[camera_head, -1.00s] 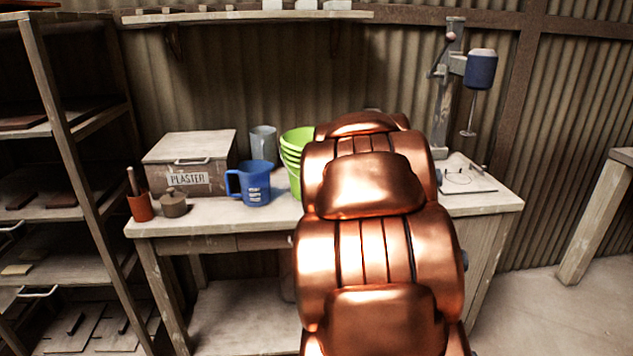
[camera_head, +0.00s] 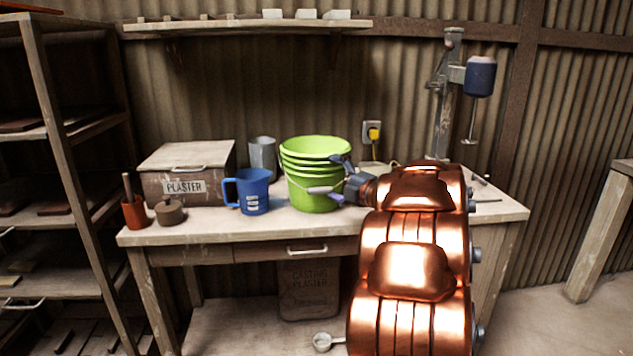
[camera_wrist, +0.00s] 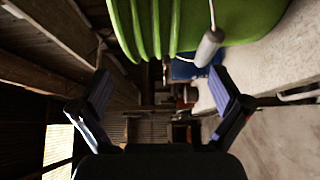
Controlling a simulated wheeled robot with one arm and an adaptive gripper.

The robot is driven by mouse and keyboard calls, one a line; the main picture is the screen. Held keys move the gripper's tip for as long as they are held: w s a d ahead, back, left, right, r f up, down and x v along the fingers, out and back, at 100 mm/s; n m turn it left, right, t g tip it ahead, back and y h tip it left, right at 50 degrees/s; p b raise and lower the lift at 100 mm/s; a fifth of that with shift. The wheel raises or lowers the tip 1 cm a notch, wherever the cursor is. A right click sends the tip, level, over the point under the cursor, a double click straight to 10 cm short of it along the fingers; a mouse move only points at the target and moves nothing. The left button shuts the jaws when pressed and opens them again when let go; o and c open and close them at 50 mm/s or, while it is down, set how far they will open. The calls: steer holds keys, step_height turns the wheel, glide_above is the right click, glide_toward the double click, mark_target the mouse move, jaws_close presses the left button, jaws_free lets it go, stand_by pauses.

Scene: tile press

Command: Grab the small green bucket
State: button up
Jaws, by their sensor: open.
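A stack of nested bright green buckets (camera_head: 313,194) stands upright on the workbench, right of the blue jug, with a grey bail handle and grip across the front. In the wrist view the green stack (camera_wrist: 215,18) fills the top, turned sideways, with the handle grip (camera_wrist: 209,47) hanging near the right finger. My gripper (camera_head: 342,182) is at the right side of the stack, one finger near its rim and one lower by its wall. In the wrist view my gripper (camera_wrist: 167,95) has its fingers wide apart with nothing between them. I cannot tell whether a finger touches the stack.
A blue jug (camera_head: 252,192), grey cup (camera_head: 263,156), plaster box (camera_head: 188,172), lidded pot (camera_head: 170,211) and terracotta cup (camera_head: 136,212) stand left on the workbench (camera_head: 235,222). A mixer stand (camera_head: 446,105) is at right, a shelf (camera_head: 245,25) above. Bare benchtop lies in front.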

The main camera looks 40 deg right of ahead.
mark_target(318, 170)
steer(key=shift+w+d+f, duration=0.1)
steer(key=shift+w+d, duration=0.1)
steer(key=shift+w, duration=1.15)
steer(key=shift+w+d+f, duration=0.1)
steer(key=shift+w+d, duration=0.05)
steer(key=shift+w, duration=1.15)
steer(key=shift+r, duration=0.1)
steer(key=shift+c, duration=0.3)
